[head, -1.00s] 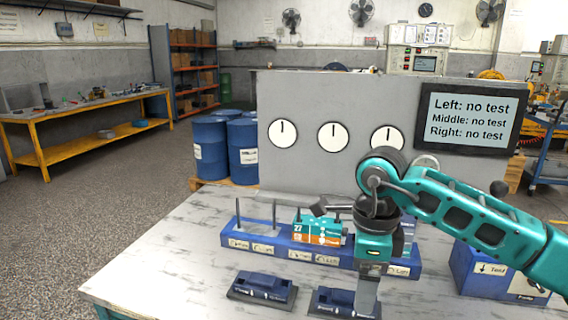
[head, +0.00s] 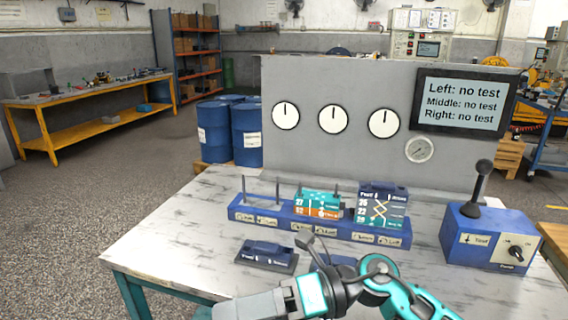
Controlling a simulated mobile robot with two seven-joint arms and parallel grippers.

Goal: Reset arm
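My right arm reaches in from the bottom right. Its gripper (head: 235,308) points left, low over the front of the table; its fingers are seen side-on, so whether they are apart is unclear. I see nothing held in it. My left gripper is out of view. In front stands a dark blue plate piece (head: 267,254); a similar piece (head: 343,261) is partly hidden behind my arm.
A blue control box (head: 478,240) with a black lever and a power knob stands at right. Behind are a grey panel (head: 340,90) with dials and a gauge, and a screen (head: 465,102) reading "no test" three times. The table's left part (head: 190,225) is clear.

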